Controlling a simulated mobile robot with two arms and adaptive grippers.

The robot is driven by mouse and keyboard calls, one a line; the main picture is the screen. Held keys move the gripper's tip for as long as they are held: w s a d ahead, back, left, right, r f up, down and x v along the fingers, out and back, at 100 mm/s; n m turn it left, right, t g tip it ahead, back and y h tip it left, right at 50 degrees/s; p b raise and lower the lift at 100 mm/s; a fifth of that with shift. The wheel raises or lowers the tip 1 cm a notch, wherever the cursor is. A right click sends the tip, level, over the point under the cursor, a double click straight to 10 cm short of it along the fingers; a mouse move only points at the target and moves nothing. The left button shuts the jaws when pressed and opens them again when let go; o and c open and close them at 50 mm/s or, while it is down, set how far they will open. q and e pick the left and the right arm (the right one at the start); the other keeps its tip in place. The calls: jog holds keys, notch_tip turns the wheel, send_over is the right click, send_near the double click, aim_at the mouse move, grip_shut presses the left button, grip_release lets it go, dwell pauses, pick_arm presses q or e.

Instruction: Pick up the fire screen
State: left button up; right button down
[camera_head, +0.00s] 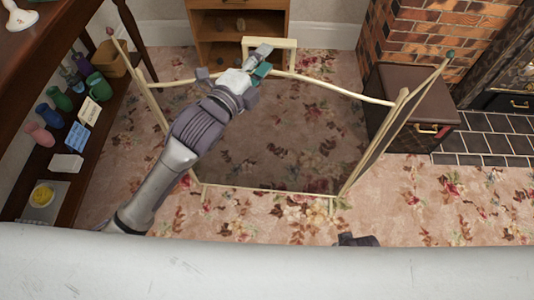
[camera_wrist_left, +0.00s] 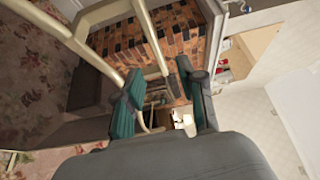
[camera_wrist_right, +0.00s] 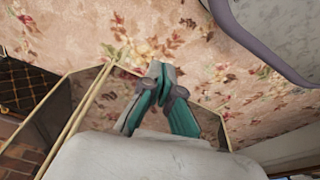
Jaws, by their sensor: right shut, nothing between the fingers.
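The fire screen (camera_head: 340,92) stands on the carpet, with a cream frame, dark see-through mesh and side panels angled toward me. A cream squared handle rises from the middle of its top rail. My left gripper (camera_head: 264,60) is at this handle, above the top rail. In the left wrist view my left gripper (camera_wrist_left: 160,72) has its teal fingers apart, and a cream bar (camera_wrist_left: 150,38) of the screen runs down into the gap; I cannot tell if they touch. In the right wrist view my right gripper (camera_wrist_right: 161,84) is shut and empty, near the screen's cream frame (camera_wrist_right: 78,124).
A dark wooden shelf (camera_head: 98,130) with cups and small items stands at the left. A wooden cabinet (camera_head: 240,25) is behind the screen. A brown box (camera_head: 405,90), the brick fireplace (camera_head: 430,35) and dark hearth tiles (camera_head: 490,143) are at the right. Carpet in front is clear.

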aim_at(276, 42)
pick_arm(q)
jog(key=shift+x, duration=0.85)
jog(key=shift+w, duration=0.3)
jog(key=b+x, duration=0.1)
jog(key=x, duration=0.3)
jog(key=shift+w, duration=0.45)
jog(key=shift+f, duration=0.1)
grip_shut()
pick_arm(e)
jog(key=r, duration=0.1)
jog(key=w+r, duration=0.1)
jog(key=r, duration=0.2)
jog(key=shift+w+a, duration=0.2)
jog(key=shift+w, duration=0.1)
pick_arm(q)
jog(key=shift+r, duration=0.3)
